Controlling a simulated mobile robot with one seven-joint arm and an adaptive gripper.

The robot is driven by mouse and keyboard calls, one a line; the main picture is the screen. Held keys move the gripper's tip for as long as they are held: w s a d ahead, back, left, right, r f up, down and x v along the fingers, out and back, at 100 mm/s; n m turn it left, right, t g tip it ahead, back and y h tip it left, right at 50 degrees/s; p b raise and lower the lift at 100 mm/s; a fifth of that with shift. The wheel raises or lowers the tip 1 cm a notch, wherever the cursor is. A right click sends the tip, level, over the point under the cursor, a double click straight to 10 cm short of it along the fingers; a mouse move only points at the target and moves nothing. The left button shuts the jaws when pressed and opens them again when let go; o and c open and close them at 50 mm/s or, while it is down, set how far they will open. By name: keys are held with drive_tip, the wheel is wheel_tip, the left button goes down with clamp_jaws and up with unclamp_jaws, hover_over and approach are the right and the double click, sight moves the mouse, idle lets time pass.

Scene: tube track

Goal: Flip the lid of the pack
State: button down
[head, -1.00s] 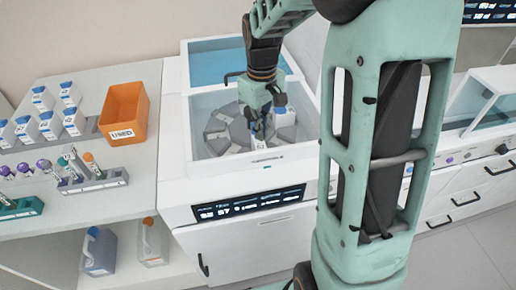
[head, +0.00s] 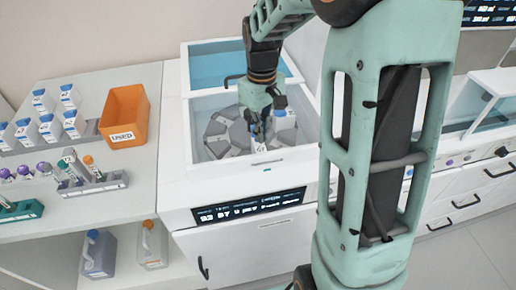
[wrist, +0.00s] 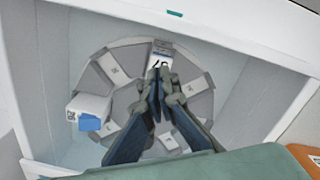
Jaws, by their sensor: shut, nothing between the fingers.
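A white pack (wrist: 162,55) with a dark printed label stands in a slot of the round carousel (wrist: 118,48), inside the open machine. It also shows in the head view (head: 259,148), just below my fingertips. My gripper (wrist: 163,76) is shut and empty, with its fingertips at the near edge of this pack's top. I cannot tell whether they touch it. The state of its lid is hard to make out. A second white pack (wrist: 91,105) with a blue part stands on the left of the wrist view. It shows in the head view (head: 285,122), right of my gripper.
The machine's walls (head: 199,125) surround the carousel closely. An orange box (head: 124,112) labelled USED, several white bottles (head: 50,128) and tube racks (head: 95,184) stand on the bench to the left. Two jugs (head: 98,252) sit on the shelf below.

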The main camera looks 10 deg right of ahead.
sight(261, 150)
drive_tip(key=shift+f+b, duration=1.3)
drive_tip(key=shift+f, duration=0.7)
idle(0.4)
drive_tip(key=shift+r+p, duration=2.25)
drive_tip(key=shift+r, duration=0.6)
drive_tip(key=shift+w, duration=0.15)
drive_tip(key=w+p, duration=0.3)
drive_tip(key=w, duration=0.6)
drive_tip(key=shift+f, duration=0.2)
drive_tip(key=shift+f+b, duration=1.05)
drive_tip(key=shift+f, duration=0.7)
